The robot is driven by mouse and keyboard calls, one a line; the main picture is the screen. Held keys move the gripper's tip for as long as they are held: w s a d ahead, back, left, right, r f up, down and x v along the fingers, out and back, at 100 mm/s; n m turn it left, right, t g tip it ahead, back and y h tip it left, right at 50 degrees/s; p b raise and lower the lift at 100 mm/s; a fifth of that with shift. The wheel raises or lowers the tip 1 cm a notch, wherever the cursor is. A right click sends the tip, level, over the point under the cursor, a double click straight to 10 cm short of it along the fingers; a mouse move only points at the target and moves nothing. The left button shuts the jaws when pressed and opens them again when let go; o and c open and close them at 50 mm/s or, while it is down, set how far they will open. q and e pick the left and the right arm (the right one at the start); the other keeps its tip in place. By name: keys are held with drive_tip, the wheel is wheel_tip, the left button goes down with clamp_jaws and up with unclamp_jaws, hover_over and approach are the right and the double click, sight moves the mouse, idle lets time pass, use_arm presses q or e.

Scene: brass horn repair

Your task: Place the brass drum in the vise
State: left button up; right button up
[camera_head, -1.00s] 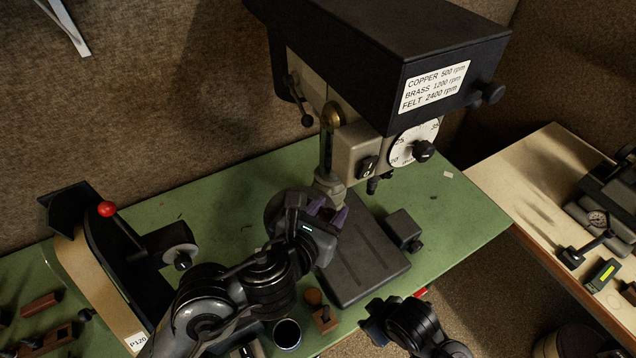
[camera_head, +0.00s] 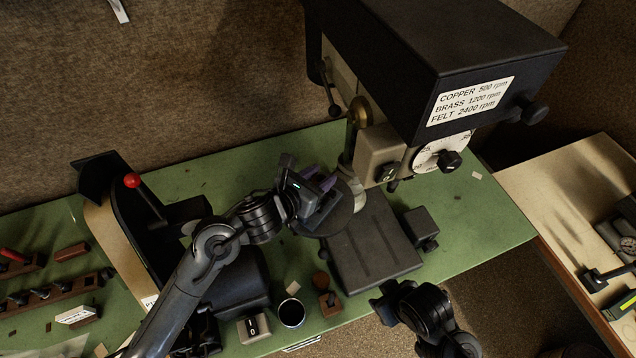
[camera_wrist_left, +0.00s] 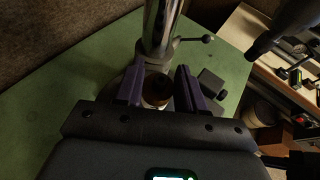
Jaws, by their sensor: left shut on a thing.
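My left gripper (camera_head: 322,186) is over the round dark table of the drill press, with its purple fingers pointing toward the column. In the left wrist view its two purple fingers (camera_wrist_left: 160,88) stand on either side of a small round brown-brass thing (camera_wrist_left: 157,90), which looks like the brass drum, and are shut on it. In the head view the gripper hides this thing. My right gripper (camera_head: 388,304) is at the front edge of the green bench, dark and small; its fingers are unclear. I cannot make out the vise with certainty.
The drill press head (camera_head: 430,60) overhangs the round table (camera_head: 344,214) and flat base (camera_head: 375,250). A belt sander (camera_head: 125,215) stands left. A dark cup (camera_head: 291,312) and small blocks lie in front. A pale bench (camera_head: 560,190) stands right.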

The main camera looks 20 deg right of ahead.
use_arm(q)
drive_tip(key=shift+w+f, duration=0.2)
drive_tip(key=shift+f, duration=0.1)
wheel_tip(320, 180, down, 3)
drive_tip(key=shift+r+p, duration=0.1)
drive_tip(key=shift+p, duration=0.55)
drive_tip(key=shift+f, duration=0.4)
drive_tip(key=shift+f, duration=0.2)
drive_tip(key=o, duration=1.1)
